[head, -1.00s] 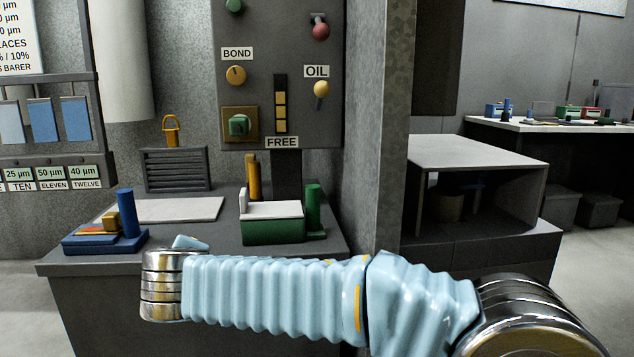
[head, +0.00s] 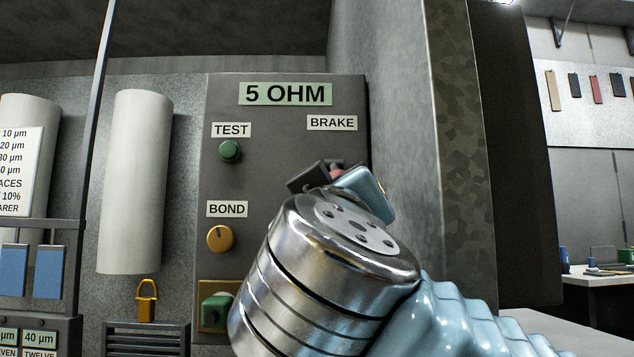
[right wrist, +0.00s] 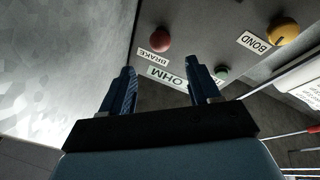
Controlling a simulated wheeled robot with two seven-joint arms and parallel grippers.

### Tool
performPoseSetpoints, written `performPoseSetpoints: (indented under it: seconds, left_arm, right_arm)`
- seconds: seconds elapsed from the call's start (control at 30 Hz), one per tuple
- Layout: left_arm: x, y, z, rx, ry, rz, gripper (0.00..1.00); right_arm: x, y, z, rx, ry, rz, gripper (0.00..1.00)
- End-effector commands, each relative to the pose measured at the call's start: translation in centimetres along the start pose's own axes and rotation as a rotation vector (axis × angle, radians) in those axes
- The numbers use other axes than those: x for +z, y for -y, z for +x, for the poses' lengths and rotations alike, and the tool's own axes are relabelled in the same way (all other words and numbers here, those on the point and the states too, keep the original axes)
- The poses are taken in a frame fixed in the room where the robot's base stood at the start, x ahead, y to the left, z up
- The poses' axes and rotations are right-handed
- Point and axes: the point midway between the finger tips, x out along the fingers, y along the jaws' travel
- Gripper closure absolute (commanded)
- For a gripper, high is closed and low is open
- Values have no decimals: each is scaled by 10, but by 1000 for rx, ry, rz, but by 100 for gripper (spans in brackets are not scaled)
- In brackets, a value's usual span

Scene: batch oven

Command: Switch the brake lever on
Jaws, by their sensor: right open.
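The brake lever's red knob (head: 337,171) shows under the BRAKE label (head: 332,123) on the grey panel (head: 275,150), mostly hidden by my right gripper (head: 322,176). In the right wrist view, the round red knob (right wrist: 160,40) appears just beyond the tips of my right gripper (right wrist: 158,76), in line with the gap between its fingers. The fingers are apart with nothing seen between them. I cannot tell whether they touch the knob, nor which position the lever is in. My left gripper is not in view.
A green TEST button (head: 230,151), a yellow BOND knob (head: 220,238) and a green switch (head: 216,311) sit left of my right arm on the panel. A grey wall (head: 395,120) stands close on the right. A yellow padlock-like object (head: 147,300) is at lower left.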

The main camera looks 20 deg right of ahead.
Motion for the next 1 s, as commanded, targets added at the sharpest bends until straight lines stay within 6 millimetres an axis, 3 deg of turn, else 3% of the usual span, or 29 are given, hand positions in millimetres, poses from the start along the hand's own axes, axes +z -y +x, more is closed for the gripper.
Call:
performPoseSetpoints:
  seconds: [0.4,0.53,0.7,1.0]
  left_arm:
    - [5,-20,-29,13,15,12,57]
    - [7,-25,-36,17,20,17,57]
    - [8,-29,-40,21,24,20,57]
    - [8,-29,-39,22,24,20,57]
  right_arm:
    - [-4,-1,91,1,2,-6,38]
    - [-3,-1,113,0,1,-5,38]
    - [-1,1,128,-1,1,-3,38]
    - [0,1,130,-2,0,-3,38]
